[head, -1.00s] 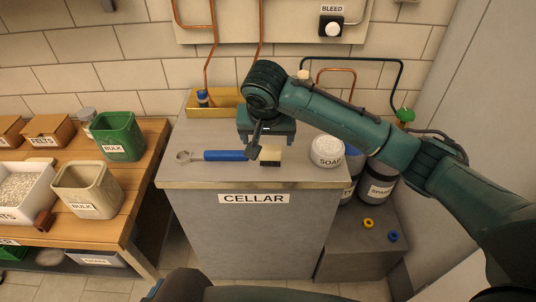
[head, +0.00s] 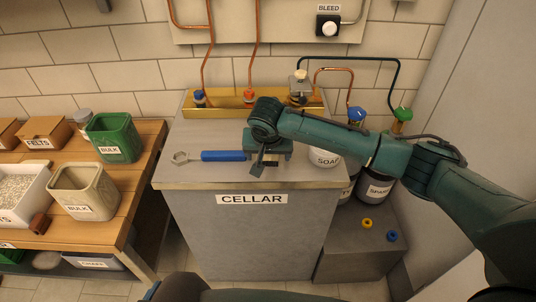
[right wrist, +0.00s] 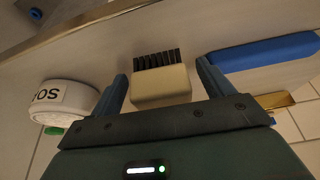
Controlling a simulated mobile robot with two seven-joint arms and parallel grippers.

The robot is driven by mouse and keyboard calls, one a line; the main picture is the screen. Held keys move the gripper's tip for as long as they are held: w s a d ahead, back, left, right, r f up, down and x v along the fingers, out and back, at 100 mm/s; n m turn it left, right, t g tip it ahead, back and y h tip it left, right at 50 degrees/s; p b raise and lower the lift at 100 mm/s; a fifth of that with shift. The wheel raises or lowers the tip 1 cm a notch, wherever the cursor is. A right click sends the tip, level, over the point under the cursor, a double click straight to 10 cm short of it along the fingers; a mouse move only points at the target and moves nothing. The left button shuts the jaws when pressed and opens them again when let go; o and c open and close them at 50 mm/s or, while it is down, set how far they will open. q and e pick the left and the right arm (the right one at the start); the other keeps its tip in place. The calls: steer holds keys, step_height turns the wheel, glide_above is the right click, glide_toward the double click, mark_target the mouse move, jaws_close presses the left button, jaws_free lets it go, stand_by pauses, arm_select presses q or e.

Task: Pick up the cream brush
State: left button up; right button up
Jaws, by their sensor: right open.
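The cream brush (right wrist: 160,85), a cream block with dark bristles, lies on the grey cellar counter (head: 180,173). In the right wrist view it sits between the two spread fingers of my right gripper (right wrist: 163,87), with gaps on both sides. In the head view my right gripper (head: 266,163) is low over the counter and hides nearly all of the brush. The right gripper is open and not closed on anything. My left gripper is not in view.
A white soap tub (head: 324,158) stands to the right. A brass tray (head: 228,108) with valves is behind. A wooden bench with bins is at left.

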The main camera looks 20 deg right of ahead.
steer(key=shift+c, duration=0.3)
steer(key=c, duration=1)
step_height(320, 180, up, 10)
steer(key=shift+r, duration=0.1)
steer(key=shift+c, duration=0.2)
steer(key=o, duration=0.5)
steer(key=c, duration=0.4)
steer(key=shift+o, duration=0.2)
steer(key=shift+f+b, duration=0.6)
steer(key=shift+f, duration=4.3)
steer(key=o, duration=1)
steer(key=shift+r, duration=0.1)
steer(key=shift+c, duration=0.2)
